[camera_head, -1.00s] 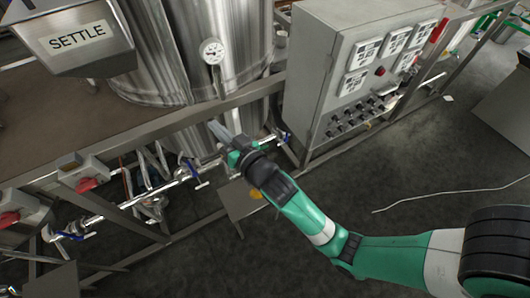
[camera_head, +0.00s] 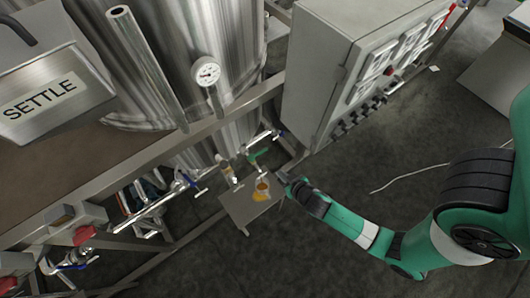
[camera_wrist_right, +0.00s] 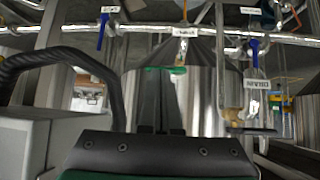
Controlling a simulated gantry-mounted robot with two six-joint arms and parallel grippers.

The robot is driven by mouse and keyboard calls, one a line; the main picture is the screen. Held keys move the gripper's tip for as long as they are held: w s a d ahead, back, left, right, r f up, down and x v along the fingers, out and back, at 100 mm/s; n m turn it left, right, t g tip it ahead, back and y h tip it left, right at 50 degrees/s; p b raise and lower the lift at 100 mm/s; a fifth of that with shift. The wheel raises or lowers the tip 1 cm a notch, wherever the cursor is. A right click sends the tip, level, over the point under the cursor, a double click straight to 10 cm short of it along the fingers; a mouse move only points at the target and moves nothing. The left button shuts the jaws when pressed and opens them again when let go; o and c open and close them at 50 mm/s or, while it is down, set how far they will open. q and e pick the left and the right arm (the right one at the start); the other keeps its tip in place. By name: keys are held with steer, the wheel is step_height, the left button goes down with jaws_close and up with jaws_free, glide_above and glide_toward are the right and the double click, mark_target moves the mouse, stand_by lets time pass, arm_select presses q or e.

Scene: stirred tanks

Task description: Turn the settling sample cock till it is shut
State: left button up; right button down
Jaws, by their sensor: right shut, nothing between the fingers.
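The likely settling sample cock, with a green handle (camera_head: 258,154), sits low by the steel tank in the head view. A green bar (camera_wrist_right: 165,69), likely the same handle, shows just beyond my fingertips in the wrist view. I cannot tell from its angle whether the cock is open or shut. My right gripper (camera_head: 282,177) is shut and empty, just below and right of the handle and apparently apart from it. Its dark fingers (camera_wrist_right: 160,90) also show in the wrist view. My left gripper is out of view.
A small shelf (camera_head: 236,206) below the cock holds a cup (camera_head: 262,187) with amber contents. Blue-handled valves (camera_head: 186,180) line the pipe to the left. A grey control cabinet (camera_head: 325,75) stands right of the tank. The SETTLE sign (camera_head: 40,98) is upper left.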

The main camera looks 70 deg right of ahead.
mark_target(260, 153)
steer(key=w+d+f+b, duration=0.3)
steer(key=w+d+f, duration=0.2)
steer(key=w, duration=0.4)
steer(key=shift+d, duration=0.9)
steer(key=shift+f, duration=0.1)
steer(key=shift+w+d, duration=0.35)
steer(key=shift+d, duration=0.1)
